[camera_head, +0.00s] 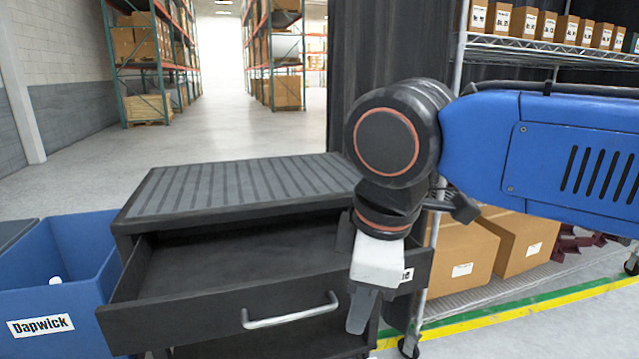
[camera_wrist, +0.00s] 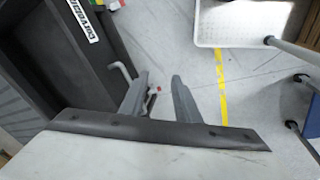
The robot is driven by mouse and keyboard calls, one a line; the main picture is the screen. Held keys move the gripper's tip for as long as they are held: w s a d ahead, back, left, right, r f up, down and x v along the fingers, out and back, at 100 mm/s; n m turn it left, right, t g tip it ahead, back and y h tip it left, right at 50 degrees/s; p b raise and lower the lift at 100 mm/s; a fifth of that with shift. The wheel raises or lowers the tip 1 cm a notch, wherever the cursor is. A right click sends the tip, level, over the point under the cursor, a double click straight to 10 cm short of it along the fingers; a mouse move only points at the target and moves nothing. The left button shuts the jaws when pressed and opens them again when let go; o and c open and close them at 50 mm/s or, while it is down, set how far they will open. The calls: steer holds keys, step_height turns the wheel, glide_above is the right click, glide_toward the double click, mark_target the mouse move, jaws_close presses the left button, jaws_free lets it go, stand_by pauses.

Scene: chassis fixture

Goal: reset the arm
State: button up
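My gripper (camera_head: 358,325) hangs pointing down in front of the right end of the open drawer (camera_head: 215,318), below my blue arm. It also shows in the wrist view (camera_wrist: 160,84), where its two grey fingers stand apart with nothing held between them. The drawer belongs to a dark cabinet (camera_head: 240,187) with a ribbed top. Its silver handle (camera_head: 290,316) is left of my gripper in the head view and shows beside the fingers in the wrist view (camera_wrist: 122,72). My wrist and gripper hide part of the drawer's right end.
A blue bin (camera_head: 60,285) labelled "Dapwick" stands left of the cabinet, with a small white thing inside. A wire shelf (camera_head: 535,48) with cardboard boxes (camera_head: 520,240) stands at the right. Yellow and green floor tape (camera_head: 490,322) runs past it. The aisle behind is clear.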

steer(key=d+f+m+t, duration=0.1)
steer(key=d+f+m, duration=0.7)
steer(key=d, duration=0.3)
steer(key=d+f+m+t+h, duration=0.1)
steer(key=d+f+m, duration=0.6)
steer(key=d, duration=0.5)
steer(key=shift+w+d+f+m, duration=0.25)
steer(key=shift+f+m, duration=0.15)
steer(key=shift+f, duration=0.55)
